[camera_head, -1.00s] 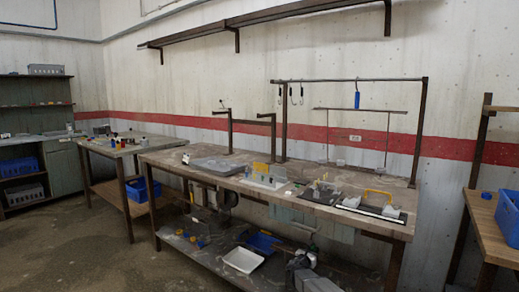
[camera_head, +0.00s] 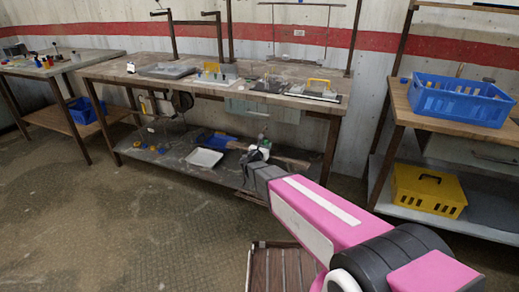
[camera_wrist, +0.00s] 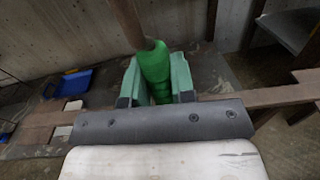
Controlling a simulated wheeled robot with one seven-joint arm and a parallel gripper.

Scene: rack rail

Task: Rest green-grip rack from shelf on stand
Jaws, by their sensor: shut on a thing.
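In the wrist view my gripper (camera_wrist: 156,78) is shut on a green grip (camera_wrist: 155,62), which sits between its two grey-green fingers. A brown post rises beyond the grip, and a brown bar (camera_wrist: 280,96) runs crosswise behind the fingers; they appear to be parts of the rack. In the head view brown bars (camera_head: 290,161) show at the end of my pink arm, in front of the workbench's lower shelf. My fingers are too small to make out there. On the bench top stand two dark posts with short top arms (camera_head: 210,14); I cannot tell whether these are the stand.
The workbench (camera_head: 120,74) holds trays and a yellow handle. A white tray (camera_head: 205,158) lies on its lower shelf. At right a wooden table (camera_head: 400,98) carries a blue crate (camera_head: 460,100), with a yellow crate (camera_head: 428,190) below. Floor at left front is clear.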

